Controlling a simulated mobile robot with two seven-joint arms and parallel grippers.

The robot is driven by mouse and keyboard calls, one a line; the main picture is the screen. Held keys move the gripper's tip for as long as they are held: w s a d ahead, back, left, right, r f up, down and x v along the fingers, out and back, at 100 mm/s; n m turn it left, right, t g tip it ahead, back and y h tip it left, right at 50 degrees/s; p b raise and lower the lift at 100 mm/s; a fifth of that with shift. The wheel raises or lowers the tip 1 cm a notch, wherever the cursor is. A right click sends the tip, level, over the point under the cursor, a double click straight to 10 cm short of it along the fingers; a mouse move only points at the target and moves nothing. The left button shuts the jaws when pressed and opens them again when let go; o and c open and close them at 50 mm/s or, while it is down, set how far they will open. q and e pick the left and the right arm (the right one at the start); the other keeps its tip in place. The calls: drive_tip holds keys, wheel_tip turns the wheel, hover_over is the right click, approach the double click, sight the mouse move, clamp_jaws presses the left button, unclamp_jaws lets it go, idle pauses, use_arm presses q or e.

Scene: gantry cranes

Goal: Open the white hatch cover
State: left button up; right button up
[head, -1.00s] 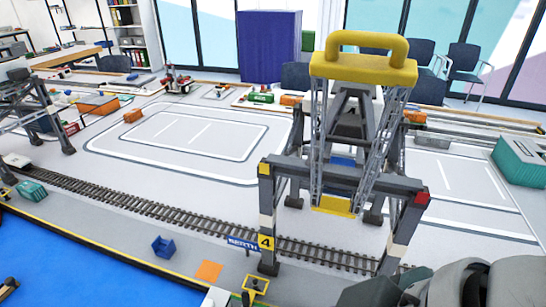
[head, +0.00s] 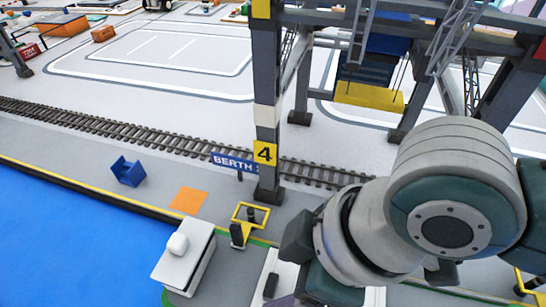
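A white box-like piece with a rounded white knob on top (head: 180,262) stands on the green-edged deck at the lower left of the head view. A flat white panel (head: 262,268) with a small dark upright handle lies to its right, partly hidden by my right arm; it looks like the white hatch cover, but I cannot be sure. My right arm fills the lower right. Its dark gripper end (head: 298,242) is over or near the panel, and I cannot see clear fingertips or contact. My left gripper is not in view.
A yellow-framed post (head: 248,215) stands just behind the panel. The gantry crane leg (head: 266,120) with a yellow 4 rises behind it, beside the rail track (head: 120,132). Blue water (head: 60,235) lies left. A blue bin (head: 128,171) and orange square (head: 188,200) are on the quay.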

drive_tip(key=shift+b+x, duration=0.3)
drive_tip(key=shift+x, duration=1.15)
clamp_jaws()
idle(0.3)
